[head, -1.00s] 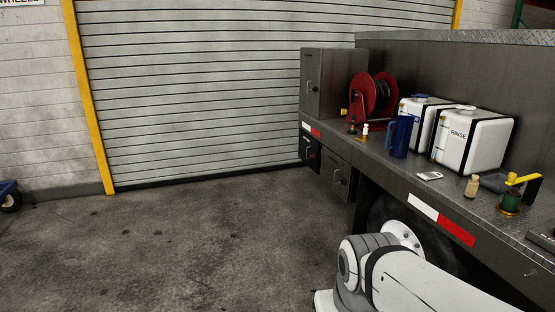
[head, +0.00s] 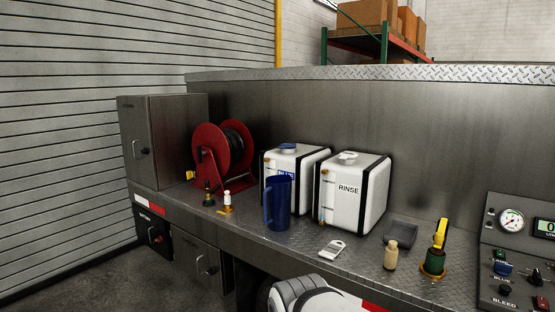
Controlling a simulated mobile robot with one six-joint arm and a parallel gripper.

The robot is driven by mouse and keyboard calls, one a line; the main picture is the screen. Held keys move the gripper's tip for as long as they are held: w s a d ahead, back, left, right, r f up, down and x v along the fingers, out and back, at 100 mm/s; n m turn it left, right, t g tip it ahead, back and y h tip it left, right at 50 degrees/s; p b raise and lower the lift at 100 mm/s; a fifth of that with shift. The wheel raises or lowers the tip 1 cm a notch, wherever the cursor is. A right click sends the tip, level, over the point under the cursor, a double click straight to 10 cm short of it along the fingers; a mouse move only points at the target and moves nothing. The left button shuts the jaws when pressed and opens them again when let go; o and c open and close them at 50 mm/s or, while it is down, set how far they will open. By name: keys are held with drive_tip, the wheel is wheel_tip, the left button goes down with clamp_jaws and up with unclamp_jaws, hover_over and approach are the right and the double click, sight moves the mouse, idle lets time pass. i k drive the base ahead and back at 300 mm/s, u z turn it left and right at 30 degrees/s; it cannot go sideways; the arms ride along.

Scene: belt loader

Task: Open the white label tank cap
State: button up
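The white label tank (head: 338,207) is a white box-shaped tank with black straps, marked RINSE. It stands on the metal deck, right of the blue label tank (head: 308,158). Its pale cap (head: 347,156) sits on top; whether it is loose or tight cannot be told. The blue label tank has a blue cap (head: 287,146), and a blue jug (head: 279,203) partly hides its front. My gripper is out of view; only part of my arm shows at the bottom edge.
A red hose reel (head: 211,158) and steel cabinet (head: 150,140) stand at left. A white handheld device (head: 332,249), a tan bottle (head: 390,256) and a green fitting with a yellow lever (head: 435,258) are in front and right. A gauge panel (head: 520,255) is at far right.

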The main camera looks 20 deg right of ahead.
sight(342, 155)
drive_tip(key=z, duration=0.55)
drive_tip(key=i, duration=1.5)
drive_tip(key=z, duration=0.5)
drive_tip(key=k, duration=0.9)
drive_tip(key=z, duration=0.15)
drive_tip(key=i, duration=0.9)
drive_tip(key=u, duration=0.05)
